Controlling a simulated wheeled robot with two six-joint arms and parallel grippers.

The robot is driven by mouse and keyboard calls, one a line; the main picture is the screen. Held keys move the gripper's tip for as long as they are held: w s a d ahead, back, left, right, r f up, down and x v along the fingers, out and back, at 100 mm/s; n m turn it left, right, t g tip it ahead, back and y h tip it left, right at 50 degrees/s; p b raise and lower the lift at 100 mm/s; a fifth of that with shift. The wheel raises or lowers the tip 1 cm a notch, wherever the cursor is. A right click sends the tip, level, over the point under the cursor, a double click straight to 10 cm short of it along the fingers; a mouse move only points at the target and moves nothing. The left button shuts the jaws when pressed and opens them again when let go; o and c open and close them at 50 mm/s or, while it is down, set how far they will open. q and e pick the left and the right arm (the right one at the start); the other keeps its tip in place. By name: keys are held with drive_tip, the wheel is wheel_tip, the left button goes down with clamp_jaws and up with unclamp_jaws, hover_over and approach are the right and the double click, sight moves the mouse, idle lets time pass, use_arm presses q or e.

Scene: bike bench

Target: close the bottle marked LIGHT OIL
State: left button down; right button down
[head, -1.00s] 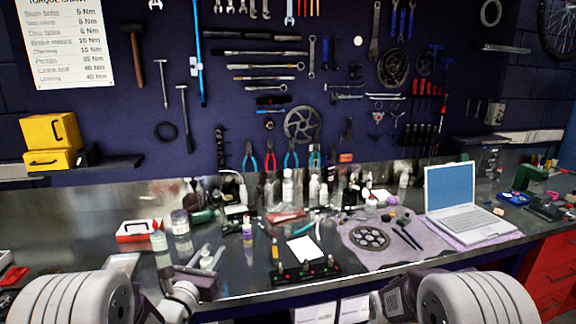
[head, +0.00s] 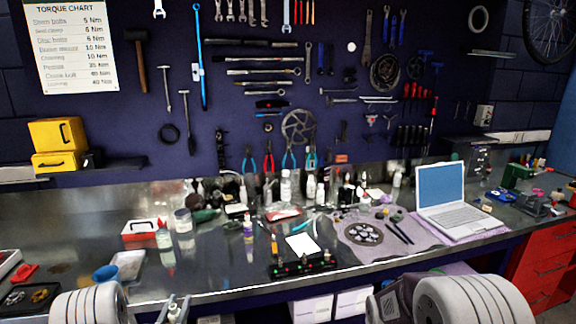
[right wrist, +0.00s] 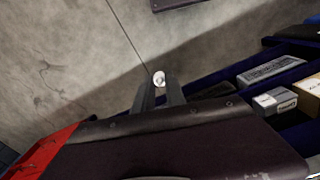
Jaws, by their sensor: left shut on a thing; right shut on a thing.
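My left gripper (head: 173,308) is low at the front of the bench in the head view. It is shut on a small pale bottle (head: 174,315), whose lower part is cut off by the frame; its label cannot be read. My right gripper (right wrist: 159,88) shows in the right wrist view, its fingers shut on a small round white cap (right wrist: 159,78). In the head view the right gripper is out of sight. The bottle does not show in the right wrist view, so bottle and cap appear apart. No LIGHT OIL marking is legible.
The metal bench (head: 215,272) carries a pale bottle (head: 164,238), a jar (head: 183,220), a purple-labelled bottle (head: 248,229), a blue cup (head: 105,273) and a laptop (head: 443,200). Red drawers (head: 546,262) stand at right. Boxes (right wrist: 275,101) lie in an open compartment below.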

drive_tip(key=shift+w+r+p, duration=0.25)
drive_tip(key=shift+p, duration=0.05)
use_arm(q)
drive_tip(key=s+d+f+m+h, duration=0.1)
drive_tip(key=s+f, duration=0.3)
drive_tip(key=f, duration=0.2)
drive_tip(key=s+f+h, duration=0.1)
drive_tip(key=s+f, duration=0.3)
drive_tip(key=f, duration=0.3)
use_arm(e)
drive_tip(key=shift+r+p, duration=0.3)
drive_tip(key=shift+r, duration=0.05)
drive_tip(key=shift+s+a+r, duration=0.1)
drive_tip(key=shift+s+r, duration=0.1)
drive_tip(key=shift+r, duration=0.1)
drive_tip(key=shift+w+f, duration=0.1)
use_arm(q)
drive_tip(key=s+d+r+m+g+h, duration=0.1)
drive_tip(key=s+d+r+m+h, duration=0.1)
drive_tip(key=d, duration=0.3)
drive_tip(key=s+d+r+m+g+h, duration=0.1)
drive_tip(key=s+d+r+m+h, duration=0.2)
drive_tip(key=s+d+h, duration=0.1)
drive_tip(key=shift+d+r+h, duration=0.2)
drive_tip(key=shift+d+h, duration=0.4)
drive_tip(key=shift+d, duration=0.05)
